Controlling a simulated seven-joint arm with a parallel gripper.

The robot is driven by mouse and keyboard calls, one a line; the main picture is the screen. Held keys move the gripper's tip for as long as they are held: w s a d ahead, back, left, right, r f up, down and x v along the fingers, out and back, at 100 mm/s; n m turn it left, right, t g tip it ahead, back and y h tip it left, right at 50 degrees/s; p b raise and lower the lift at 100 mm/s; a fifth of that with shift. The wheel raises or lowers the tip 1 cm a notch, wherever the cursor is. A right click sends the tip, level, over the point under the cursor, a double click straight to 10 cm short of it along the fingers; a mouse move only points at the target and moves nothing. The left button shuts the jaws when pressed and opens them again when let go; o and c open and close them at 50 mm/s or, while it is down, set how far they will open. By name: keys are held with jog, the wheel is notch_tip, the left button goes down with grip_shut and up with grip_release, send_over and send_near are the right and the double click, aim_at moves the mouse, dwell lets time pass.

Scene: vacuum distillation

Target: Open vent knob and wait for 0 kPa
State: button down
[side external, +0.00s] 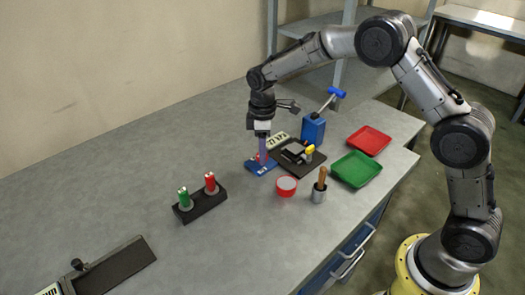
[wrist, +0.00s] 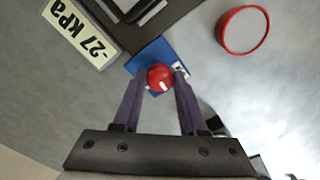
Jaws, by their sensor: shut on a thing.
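The vent knob is a red round knob (wrist: 160,77) with a white mark, on a blue base (wrist: 150,52). The blue base also shows in the side view (side external: 258,169). My gripper (wrist: 159,80) points down over it, with its two purple fingers shut on the knob from both sides. In the side view my gripper (side external: 262,160) stands at the blue base, and the fingers hide most of the knob. The pressure display (wrist: 78,32) reads -27 kPa in the wrist view, where it appears upside down.
A black plate device (side external: 297,157) and a blue bottle-like unit (side external: 313,129) stand behind. A red ring-shaped dish (side external: 286,186), a metal cup with a wooden handle (side external: 320,188), green (side external: 356,169) and red trays (side external: 369,140) lie right. A black holder (side external: 200,206) stands left.

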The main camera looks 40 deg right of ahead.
jog(key=shift+r+n, duration=0.1)
jog(key=shift+n, duration=0.8)
jog(key=shift+c, duration=2.2)
grip_release()
notch_tip(320, 180, up, 14)
